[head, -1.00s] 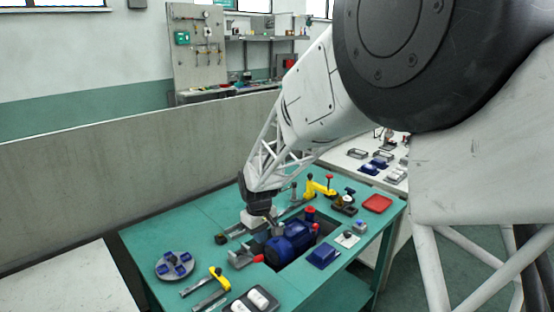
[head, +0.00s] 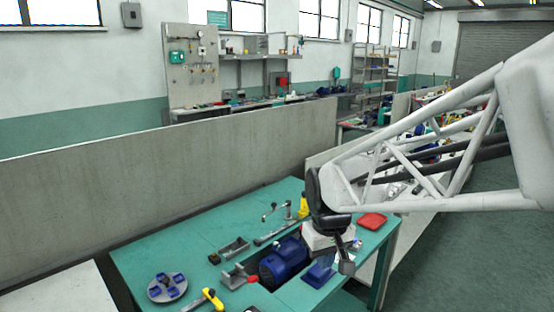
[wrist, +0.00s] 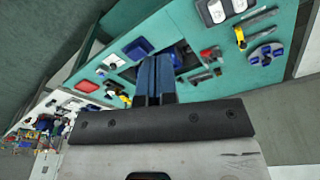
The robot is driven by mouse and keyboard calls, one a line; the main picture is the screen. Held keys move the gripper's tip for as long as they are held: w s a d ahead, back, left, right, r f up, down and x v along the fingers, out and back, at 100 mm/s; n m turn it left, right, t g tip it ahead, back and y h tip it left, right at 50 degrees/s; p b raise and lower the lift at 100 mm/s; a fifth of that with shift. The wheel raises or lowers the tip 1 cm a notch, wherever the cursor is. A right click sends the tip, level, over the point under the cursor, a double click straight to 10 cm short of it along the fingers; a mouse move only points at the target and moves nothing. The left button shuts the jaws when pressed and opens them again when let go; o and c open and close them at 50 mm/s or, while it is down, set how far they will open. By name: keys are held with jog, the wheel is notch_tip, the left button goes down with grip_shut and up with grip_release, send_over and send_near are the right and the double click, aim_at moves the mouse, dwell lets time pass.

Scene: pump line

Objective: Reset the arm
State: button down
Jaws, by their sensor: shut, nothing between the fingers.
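My gripper (head: 347,264) hangs at the right part of the green workbench (head: 170,245), above and beside a blue block (head: 316,276). Its fingers are shut and empty, pointing downward. In the wrist view the closed fingers (wrist: 155,80) stick out past the dark gripper mount, over the bench. A blue pump motor (head: 285,262) sits in the bench opening to the left of my gripper. My arm comes in from the right of the head view and hides part of the bench's far right side.
A round grey plate with blue parts (head: 167,288), a yellow-handled clamp (head: 213,299) and grey brackets (head: 235,248) stand on the bench. A red tray (head: 372,221) lies at the right. A grey partition (head: 150,170) runs behind. The bench's left part has clear room.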

jog(key=s+d+m, duration=0.2)
jog(key=s+d, duration=0.2)
jog(key=s, duration=0.5)
jog(key=s+d+r+m+t, duration=0.1)
jog(key=s+d, duration=0.3)
jog(key=s, duration=0.5)
jog(key=shift+s+r+m, duration=0.2)
jog(key=shift+s+m, duration=0.15)
jog(key=shift+m, duration=0.25)
